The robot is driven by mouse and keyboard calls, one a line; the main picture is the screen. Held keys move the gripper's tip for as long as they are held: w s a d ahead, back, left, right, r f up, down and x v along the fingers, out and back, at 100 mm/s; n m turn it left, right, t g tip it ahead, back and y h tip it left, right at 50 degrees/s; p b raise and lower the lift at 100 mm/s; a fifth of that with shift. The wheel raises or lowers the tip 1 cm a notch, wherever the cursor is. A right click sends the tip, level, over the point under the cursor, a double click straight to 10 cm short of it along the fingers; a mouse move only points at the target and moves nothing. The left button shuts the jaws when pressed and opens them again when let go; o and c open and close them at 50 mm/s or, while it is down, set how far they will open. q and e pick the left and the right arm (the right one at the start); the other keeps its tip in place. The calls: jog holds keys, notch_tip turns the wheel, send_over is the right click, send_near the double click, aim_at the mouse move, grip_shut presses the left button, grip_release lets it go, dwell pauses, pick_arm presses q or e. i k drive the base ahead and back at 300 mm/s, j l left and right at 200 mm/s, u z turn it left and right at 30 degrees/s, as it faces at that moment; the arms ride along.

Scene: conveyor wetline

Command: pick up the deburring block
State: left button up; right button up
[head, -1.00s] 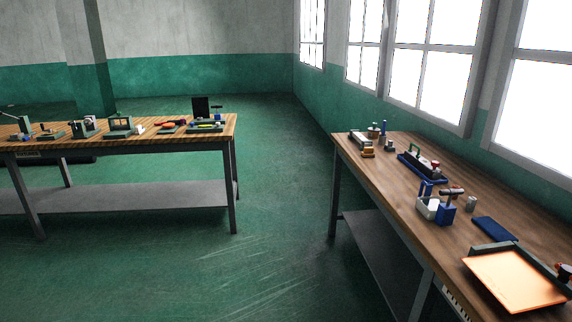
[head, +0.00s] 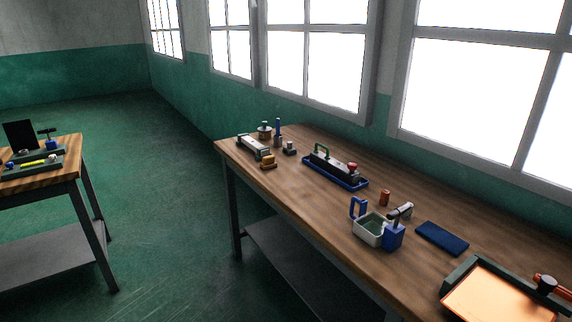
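No thing in view can be named the deburring block with certainty. Neither of my grippers is in view.
The wooden bench (head: 300,190) stands under the windows. It bears a white tub (head: 366,235), a blue box (head: 394,238), a red-brown cylinder (head: 385,198), a dark blue mat (head: 442,238) and an orange-floored tray (head: 485,300). Another bench (head: 70,172) stands left, with open green floor (head: 165,200) between.

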aim_at(269, 163)
jog(key=z, duration=0.2)
jog(key=i+j+z, duration=0.25)
jog(key=z, duration=0.15)
jog(key=i+j+z, duration=0.15)
jog(key=j+z, duration=0.25)
